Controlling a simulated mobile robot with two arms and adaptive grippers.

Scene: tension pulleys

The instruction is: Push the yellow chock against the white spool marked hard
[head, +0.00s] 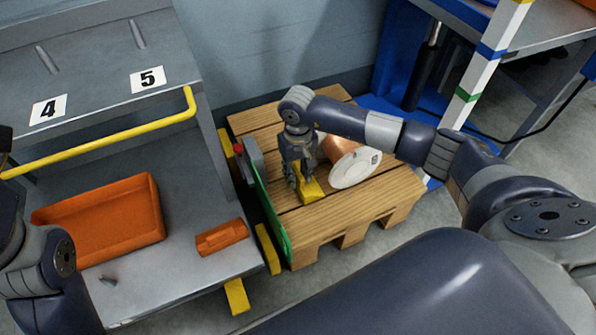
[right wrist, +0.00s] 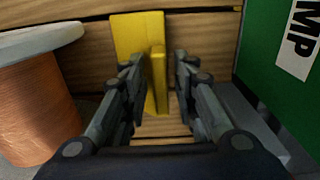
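The yellow chock (head: 311,191) lies on the wooden pallet (head: 350,212); in the right wrist view its flat plate (right wrist: 136,35) and upright rib show. My right gripper (head: 300,182) points down over it. Its fingers (right wrist: 160,80) stand on either side of the rib, with a small gap visible on each side. The spool, with a white flange (head: 354,168) and copper winding (right wrist: 38,112), lies on the pallet right of the chock in the head view. The flange's label is too small to read.
A green board (head: 268,200) with lettering stands along the pallet's left edge. A grey cart left of it carries an orange tray (head: 105,222) and a small orange block (head: 221,237); a yellow rail (head: 100,138) crosses above. The pallet's front right is clear.

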